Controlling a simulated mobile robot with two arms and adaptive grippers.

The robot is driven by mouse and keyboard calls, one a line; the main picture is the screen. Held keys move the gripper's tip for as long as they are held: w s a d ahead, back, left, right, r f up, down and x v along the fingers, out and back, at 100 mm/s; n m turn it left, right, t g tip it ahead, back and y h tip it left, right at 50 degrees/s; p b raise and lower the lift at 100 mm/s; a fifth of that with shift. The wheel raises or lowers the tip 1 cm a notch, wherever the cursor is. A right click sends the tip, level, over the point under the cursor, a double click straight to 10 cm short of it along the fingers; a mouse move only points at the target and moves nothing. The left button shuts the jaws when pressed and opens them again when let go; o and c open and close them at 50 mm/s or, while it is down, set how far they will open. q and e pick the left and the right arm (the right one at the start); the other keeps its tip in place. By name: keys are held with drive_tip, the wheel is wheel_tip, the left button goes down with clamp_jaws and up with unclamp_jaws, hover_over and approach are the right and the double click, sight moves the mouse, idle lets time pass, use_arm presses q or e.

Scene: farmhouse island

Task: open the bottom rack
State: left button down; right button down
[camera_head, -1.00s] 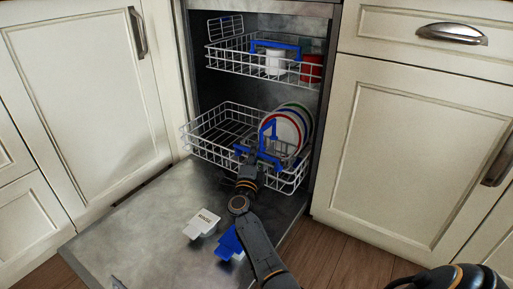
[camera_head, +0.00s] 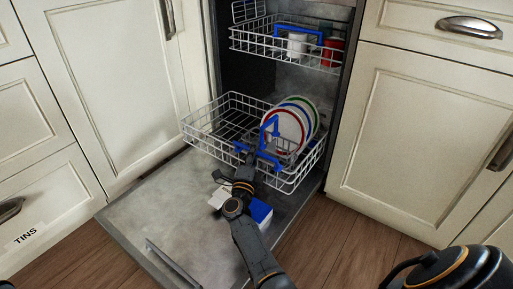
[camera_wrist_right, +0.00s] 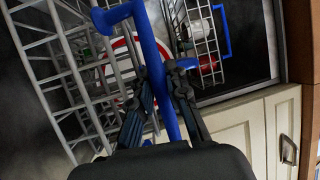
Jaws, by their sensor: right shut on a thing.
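The bottom rack (camera_head: 205,122) is a white wire basket that sticks well out of the dishwasher over its lowered door. Several plates with coloured rims (camera_head: 287,130) stand in its right part. A blue handle (camera_head: 268,131) is on its front side. My right gripper (camera_head: 247,160) is at that handle. In the right wrist view, the fingers of my right gripper (camera_wrist_right: 165,85) are shut on the blue bar (camera_wrist_right: 148,35), one on each side. The rack's wires (camera_wrist_right: 60,60) show at left there. My left gripper is not in view.
The open dishwasher door (camera_head: 150,215) lies flat below the rack. The upper rack (camera_head: 262,42) holds a white cup (camera_head: 297,45) and a red cup (camera_head: 332,50). Cabinets flank both sides.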

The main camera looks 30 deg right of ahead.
drive_tip(key=shift+f, duration=0.1)
drive_tip(key=c, duration=1.6)
unclamp_jaws()
